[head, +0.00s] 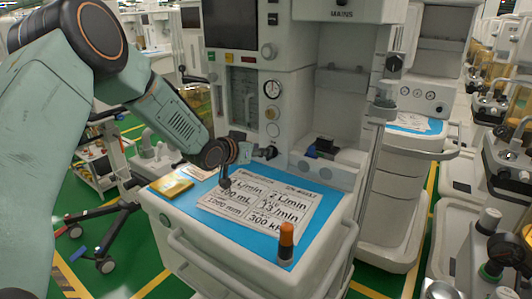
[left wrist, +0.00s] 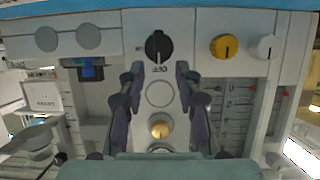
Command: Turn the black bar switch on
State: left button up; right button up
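The black bar switch (left wrist: 157,47) is a round dark knob on the pale panel, at the upper middle of the left wrist view. Its bar stands roughly upright in the picture, with upside-down lettering that seems to read OFF just below it. My left gripper (left wrist: 160,70) is open and empty. Its two dark fingers are apart to either side, with their tips just short of the switch and no contact visible. In the head view my left gripper (head: 262,152) is in front of the cart's lower panel, above the worktop; the switch cannot be made out clearly there. My right gripper is not in view.
A yellow knob (left wrist: 224,47) and a white knob (left wrist: 265,47) sit right of the switch; a brass-coloured knob (left wrist: 160,129) is below it. On the blue worktop (head: 225,231) are a printed sheet (head: 262,208), a yellow packet (head: 172,186) and an orange-topped vial (head: 286,240).

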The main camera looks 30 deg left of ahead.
pick_arm(q)
jog(key=shift+b+x, duration=0.3)
jog(key=shift+x, duration=1.65)
jog(key=shift+d+r, duration=0.1)
grip_shut()
